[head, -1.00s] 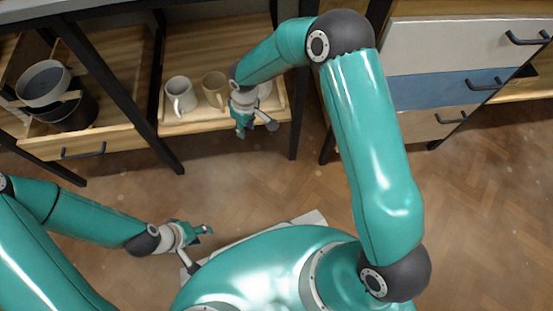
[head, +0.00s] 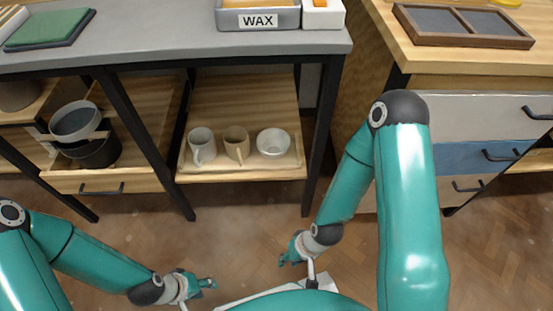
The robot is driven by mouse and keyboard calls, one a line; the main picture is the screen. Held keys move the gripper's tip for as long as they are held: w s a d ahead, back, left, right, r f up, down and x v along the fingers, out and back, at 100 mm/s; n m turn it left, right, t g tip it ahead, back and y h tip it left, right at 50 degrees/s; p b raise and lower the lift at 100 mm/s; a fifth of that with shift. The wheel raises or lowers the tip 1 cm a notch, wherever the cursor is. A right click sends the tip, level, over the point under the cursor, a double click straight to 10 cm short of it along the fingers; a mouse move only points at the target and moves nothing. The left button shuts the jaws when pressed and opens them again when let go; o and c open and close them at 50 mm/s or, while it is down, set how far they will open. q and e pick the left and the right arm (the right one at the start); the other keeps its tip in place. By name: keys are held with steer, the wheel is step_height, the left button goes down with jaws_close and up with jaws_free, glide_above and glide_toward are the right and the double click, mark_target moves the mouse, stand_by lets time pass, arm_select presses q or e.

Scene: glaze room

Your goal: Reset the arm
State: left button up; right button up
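My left gripper (head: 198,285) is low in the head view, over the floor beside my base. Its fingers look apart, with nothing between them. My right gripper (head: 292,257) hangs low near the middle, in front of the shelf unit and above my base. It is small and partly turned away, and I cannot tell how far its fingers are apart. I see no object in it. My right arm is bent, with its elbow at the right.
A low shelf holds a white mug (head: 202,146), a tan mug (head: 236,144) and a white bowl (head: 273,142) on a wooden tray (head: 243,174). A grey worktop (head: 150,40) carries a WAX bin (head: 258,16). A drawer cabinet (head: 480,130) stands right. Floor in front is clear.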

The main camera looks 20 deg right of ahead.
step_height(320, 180, up, 36)
steer(key=p, duration=3.5)
steer(key=shift+f, duration=0.15)
